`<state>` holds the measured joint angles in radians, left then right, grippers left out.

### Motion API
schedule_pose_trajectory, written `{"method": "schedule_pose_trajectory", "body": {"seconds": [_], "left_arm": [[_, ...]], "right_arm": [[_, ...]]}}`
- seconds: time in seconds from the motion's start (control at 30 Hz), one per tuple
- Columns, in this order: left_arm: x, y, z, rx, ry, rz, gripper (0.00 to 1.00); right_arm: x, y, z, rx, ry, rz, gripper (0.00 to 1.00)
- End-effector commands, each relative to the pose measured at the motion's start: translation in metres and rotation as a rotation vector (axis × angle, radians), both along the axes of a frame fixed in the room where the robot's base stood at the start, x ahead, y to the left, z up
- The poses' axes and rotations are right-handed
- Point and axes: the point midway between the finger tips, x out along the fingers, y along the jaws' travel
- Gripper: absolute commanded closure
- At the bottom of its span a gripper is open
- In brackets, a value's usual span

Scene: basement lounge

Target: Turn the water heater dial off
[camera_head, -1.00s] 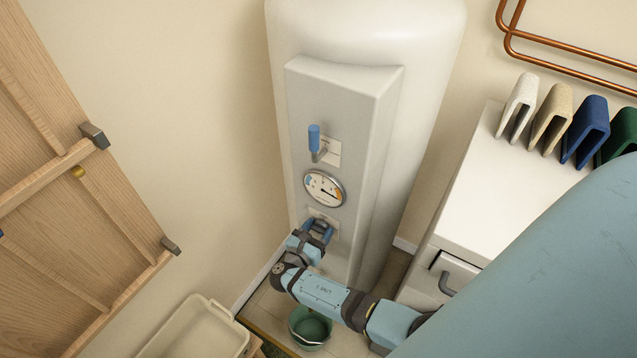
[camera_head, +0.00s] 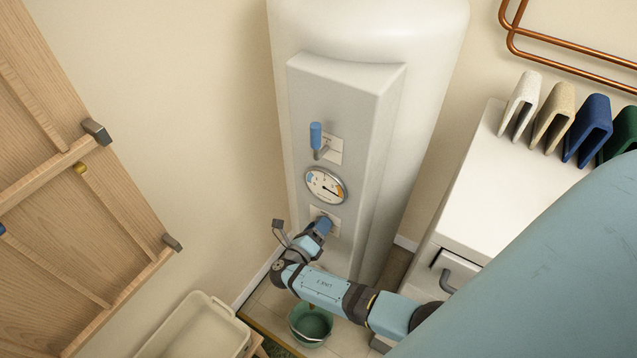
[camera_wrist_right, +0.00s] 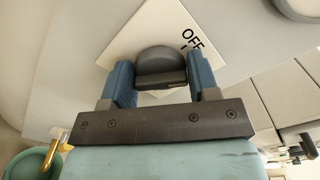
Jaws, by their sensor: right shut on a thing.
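The water heater (camera_head: 385,130) stands against the wall, with a raised front panel. Low on this panel is a white plate (camera_head: 334,228). The wrist view shows the dial, a dark grey rounded knob (camera_wrist_right: 162,62), on the plate (camera_wrist_right: 133,38) with "OFF" printed to the knob's right. My right gripper (camera_head: 322,226) is at this dial, its blue fingers (camera_wrist_right: 160,82) on either side of the knob and shut on it. The wrist is rolled relative to the plate. In the head view the gripper hides the knob. My left gripper is not in view.
Above the dial are a round gauge (camera_head: 326,185) and a blue-handled lever (camera_head: 316,137). A green bucket (camera_head: 311,322) stands on the floor below my right arm. A white cabinet (camera_head: 470,190) is at right, a beige bin (camera_head: 205,330) at lower left, a wooden door (camera_head: 60,190) at left.

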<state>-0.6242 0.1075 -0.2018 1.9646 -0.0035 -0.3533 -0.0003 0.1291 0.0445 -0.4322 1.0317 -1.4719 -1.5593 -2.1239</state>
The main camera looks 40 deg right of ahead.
Motion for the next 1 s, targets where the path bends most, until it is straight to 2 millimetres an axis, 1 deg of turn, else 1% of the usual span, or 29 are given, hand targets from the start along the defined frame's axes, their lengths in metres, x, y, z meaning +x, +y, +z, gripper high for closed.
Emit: {"method": "schedule_pose_trajectory", "body": {"seconds": [0.2,0.5,0.73,1.0], "left_arm": [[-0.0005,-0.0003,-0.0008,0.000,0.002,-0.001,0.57],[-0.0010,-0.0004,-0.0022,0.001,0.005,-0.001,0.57],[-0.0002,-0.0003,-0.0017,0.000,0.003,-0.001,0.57],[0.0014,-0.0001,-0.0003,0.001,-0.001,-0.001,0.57]], "right_arm": [[0.0017,-0.0021,0.0007,-0.079,0.183,-0.003,0.69],[0.0017,-0.0022,-0.0002,-0.168,0.395,-0.003,0.69],[0.0017,-0.0024,-0.0009,-0.208,0.497,-0.004,0.69],[0.0017,-0.0023,-0.0010,-0.228,0.544,-0.004,0.69]]}}
